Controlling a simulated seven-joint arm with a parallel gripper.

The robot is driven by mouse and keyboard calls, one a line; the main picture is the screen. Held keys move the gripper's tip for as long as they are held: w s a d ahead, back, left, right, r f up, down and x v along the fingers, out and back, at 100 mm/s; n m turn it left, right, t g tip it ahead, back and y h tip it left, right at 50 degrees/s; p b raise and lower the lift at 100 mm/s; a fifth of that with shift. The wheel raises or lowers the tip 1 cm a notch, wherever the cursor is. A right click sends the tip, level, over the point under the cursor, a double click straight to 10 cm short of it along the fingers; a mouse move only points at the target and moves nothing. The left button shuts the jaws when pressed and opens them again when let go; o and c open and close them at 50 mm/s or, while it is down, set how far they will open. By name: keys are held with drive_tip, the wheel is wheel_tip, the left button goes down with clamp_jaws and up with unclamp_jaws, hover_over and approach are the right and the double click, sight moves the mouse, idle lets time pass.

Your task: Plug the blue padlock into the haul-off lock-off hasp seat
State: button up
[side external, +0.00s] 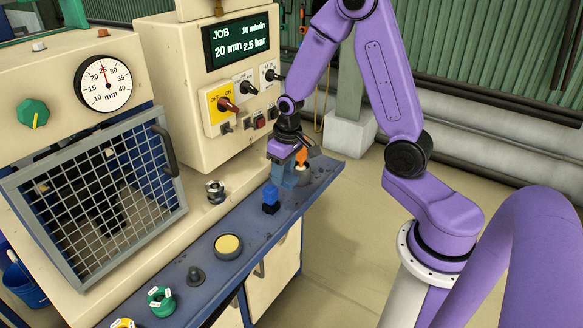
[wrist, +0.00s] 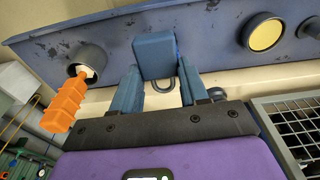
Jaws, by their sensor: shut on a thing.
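The blue padlock (side external: 271,194) is upright at the shelf's outer part in the side external view, directly above or on a small black piece (side external: 270,209). I cannot tell whether it touches the shelf. My gripper (side external: 281,178) points down and is shut on the padlock. In the wrist view the padlock's blue body (wrist: 155,57) lies between the fingertips of my gripper (wrist: 157,72), with its dark shackle loop (wrist: 186,82) towards the wrist. A yellow OFF/ON plate with a red switch (side external: 228,105) is on the machine's panel. Small fittings (side external: 226,127) sit below it; which is the hasp seat is unclear.
An orange-handled tool (wrist: 65,105) stands in a grey cup (wrist: 91,56) close to my gripper. The blue shelf (side external: 240,221) also carries a yellow-topped round pad (side external: 228,244), a dark knob (side external: 196,275) and a green ring (side external: 160,301). A mesh guard (side external: 105,200) stands behind.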

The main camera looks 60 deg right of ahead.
drive_tip(key=shift+w+a+f+t, duration=0.25)
drive_tip(key=shift+w+t, duration=0.2)
drive_tip(key=shift+w, duration=0.3)
drive_tip(key=shift+w+a+f+t, duration=0.1)
drive_tip(key=shift+w+f+t, duration=0.1)
drive_tip(key=shift+w+t, duration=0.4)
drive_tip(key=shift+w+a+t, duration=0.25)
drive_tip(key=shift+w+t, duration=0.7)
drive_tip(key=shift+w, duration=0.35)
drive_tip(key=shift+s+d+r+t, duration=0.15)
drive_tip(key=shift+r+t, duration=0.75)
drive_tip(key=shift+t, duration=1.2)
drive_tip(key=shift+s+a+r+t, duration=0.1)
drive_tip(key=shift+r+t, duration=0.75)
drive_tip(key=shift+t, duration=1.25)
drive_tip(key=shift+s+d+r+t, duration=0.15)
drive_tip(key=shift+r+t, duration=0.75)
drive_tip(key=shift+t, duration=1.2)
drive_tip(key=shift+a, duration=0.1)
drive_tip(key=w, duration=0.6)
drive_tip(key=shift+w, duration=1.95)
